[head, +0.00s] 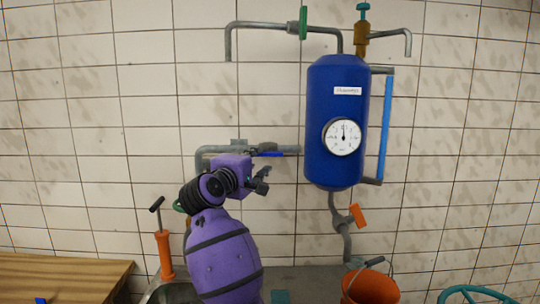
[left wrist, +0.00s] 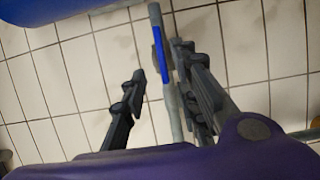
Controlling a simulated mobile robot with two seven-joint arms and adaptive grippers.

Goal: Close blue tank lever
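The blue tank (head: 335,100) with a white dial hangs on the tiled wall. A grey pipe (head: 215,152) runs from its left side and carries a blue lever (head: 282,154), which lies along the pipe. My left gripper (head: 266,178) is just below and left of the lever. In the left wrist view, the gripper (left wrist: 161,62) is open, and the blue lever (left wrist: 158,42) shows between the lines of its fingers, beyond the fingertips. I cannot tell whether a finger touches it. My right gripper is not in view.
An orange lever (head: 357,215) is on the pipe below the tank, and a green handle (head: 303,22) is on the upper pipe. An orange bucket (head: 371,289) stands below right. A wooden top (head: 60,275) is at lower left. The wall left of my arm is free.

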